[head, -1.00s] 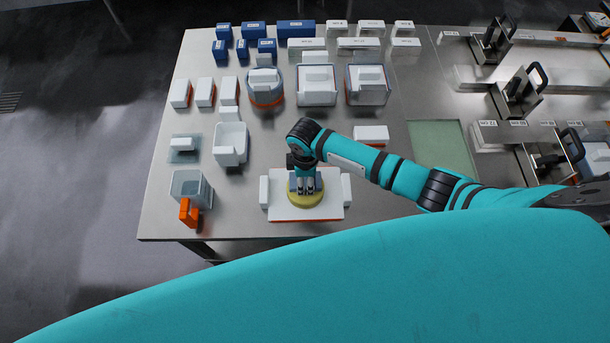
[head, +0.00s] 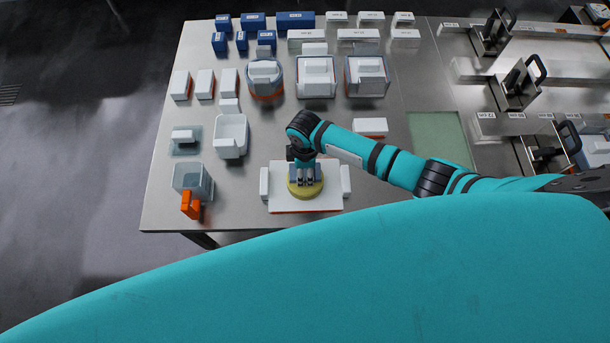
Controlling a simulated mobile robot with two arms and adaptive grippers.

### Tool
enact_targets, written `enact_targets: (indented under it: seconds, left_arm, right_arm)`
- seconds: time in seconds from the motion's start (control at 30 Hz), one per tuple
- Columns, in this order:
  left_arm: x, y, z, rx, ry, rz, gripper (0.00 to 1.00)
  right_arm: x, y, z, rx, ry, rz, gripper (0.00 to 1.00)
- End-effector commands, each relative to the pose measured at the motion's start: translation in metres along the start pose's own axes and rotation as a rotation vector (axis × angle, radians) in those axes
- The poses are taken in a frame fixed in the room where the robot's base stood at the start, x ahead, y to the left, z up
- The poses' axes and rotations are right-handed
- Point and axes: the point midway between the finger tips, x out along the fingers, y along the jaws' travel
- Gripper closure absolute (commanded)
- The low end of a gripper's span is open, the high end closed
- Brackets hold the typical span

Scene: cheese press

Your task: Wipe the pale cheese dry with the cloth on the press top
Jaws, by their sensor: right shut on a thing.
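The pale cheese is a yellowish round disc (head: 306,194) lying on a white board with an orange edge (head: 332,200) near the table's front. My right gripper (head: 305,180) points down over the cheese. It is shut on a small blue-grey thing (head: 318,172), seemingly the cloth, which shows on both sides of the fingers. The cloth is low over the cheese; whether it touches cannot be told. The gripper and wrist hide part of the cheese. My left gripper is not in view.
White blocks stand left (head: 264,183) and right (head: 346,181) of the board. A clear container with an orange part (head: 190,204) stands at the front left. Lidded tubs (head: 316,84) and blue boxes (head: 295,20) stand behind. Metal presses (head: 520,85) line the right.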

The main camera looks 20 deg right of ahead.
Motion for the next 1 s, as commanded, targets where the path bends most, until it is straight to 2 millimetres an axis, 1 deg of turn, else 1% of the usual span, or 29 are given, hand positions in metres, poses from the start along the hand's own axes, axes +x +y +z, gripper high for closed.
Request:
enact_targets:
  seconds: [0.1,0.23,0.37,0.7,0.8,1.0]
  left_arm:
    - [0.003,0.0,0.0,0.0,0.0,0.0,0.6]
    - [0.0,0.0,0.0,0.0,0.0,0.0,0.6]
    - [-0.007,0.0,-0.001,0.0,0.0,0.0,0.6]
    - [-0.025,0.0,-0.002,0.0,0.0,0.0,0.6]
    - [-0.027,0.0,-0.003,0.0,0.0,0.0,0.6]
    - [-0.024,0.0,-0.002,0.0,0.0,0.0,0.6]
  right_arm:
    - [0.0,0.006,0.0,0.002,0.0,0.001,0.8]
    - [-0.001,0.005,0.0,0.001,0.0,0.0,0.8]
    - [-0.002,-0.002,0.0,0.0,0.0,-0.001,0.8]
    - [-0.001,-0.026,0.0,0.0,0.0,-0.002,0.8]
    - [0.001,-0.031,0.0,0.0,-0.001,-0.003,0.8]
    - [0.003,-0.026,0.0,0.001,-0.001,-0.001,0.8]
